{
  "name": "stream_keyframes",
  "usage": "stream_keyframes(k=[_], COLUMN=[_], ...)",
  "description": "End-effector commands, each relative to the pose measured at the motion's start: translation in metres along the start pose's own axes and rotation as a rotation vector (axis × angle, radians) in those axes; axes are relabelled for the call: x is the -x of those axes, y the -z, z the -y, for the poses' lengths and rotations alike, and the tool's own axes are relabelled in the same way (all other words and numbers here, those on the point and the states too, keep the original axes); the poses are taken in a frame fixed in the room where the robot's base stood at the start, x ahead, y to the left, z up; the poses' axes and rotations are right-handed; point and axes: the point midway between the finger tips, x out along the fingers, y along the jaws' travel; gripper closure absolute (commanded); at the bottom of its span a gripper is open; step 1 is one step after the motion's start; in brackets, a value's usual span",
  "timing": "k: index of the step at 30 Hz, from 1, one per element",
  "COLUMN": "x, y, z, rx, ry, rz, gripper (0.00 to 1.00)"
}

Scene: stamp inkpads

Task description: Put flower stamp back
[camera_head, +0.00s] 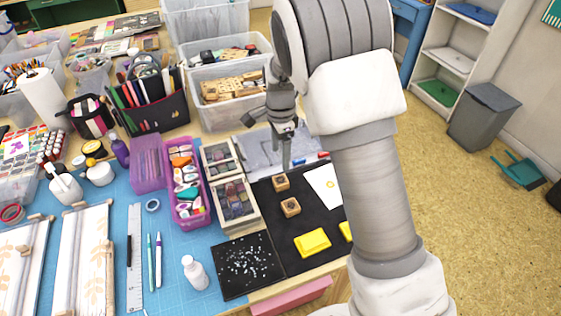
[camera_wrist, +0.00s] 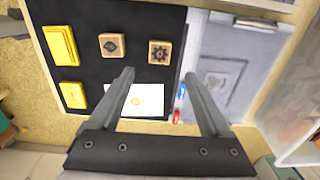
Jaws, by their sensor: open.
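The flower stamp is a small wooden block (camera_wrist: 159,52) with a dark flower on its top; it lies on a black mat (camera_wrist: 95,15). In the head view I take it to be the farther wooden block (camera_head: 281,183). A second wooden stamp (camera_wrist: 113,45) with a different dark mark lies beside it, nearer the yellow pads; it also shows in the head view (camera_head: 290,207). My gripper (camera_wrist: 159,75) is open and empty, above the mat, with the flower stamp framed just beyond its fingertips. A white paper (camera_wrist: 120,108) with a small yellow mark lies partly between the fingers.
Two yellow inkpads (camera_wrist: 60,45) (camera_wrist: 72,95) lie on the mat. A grey tray (camera_wrist: 222,75) adjoins the mat. In the head view a clear bin of wooden stamps (camera_head: 232,112), stamp boxes (camera_head: 233,203) and a speckled black sheet (camera_head: 248,266) stand nearby.

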Motion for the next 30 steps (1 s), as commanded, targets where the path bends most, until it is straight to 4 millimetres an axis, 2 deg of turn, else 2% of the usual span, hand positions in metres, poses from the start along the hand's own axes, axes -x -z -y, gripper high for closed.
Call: stream_keyframes(k=[8, 11, 14, 21, 30], x=[0.011, 0.022, 0.044, 0.106, 0.167], y=[0.001, 0.004, 0.01, 0.026, 0.039], z=[-0.001, -0.005, -0.015, -0.056, -0.118], rx=[0.004, 0.024, 0.073, 0.251, 0.487], ry=[0.002, 0.015, 0.041, 0.124, 0.224], rz=[0.0, 0.005, 0.014, 0.018, -0.03], gripper=[0.19, 0.19, 0.19, 0.19, 0.19])
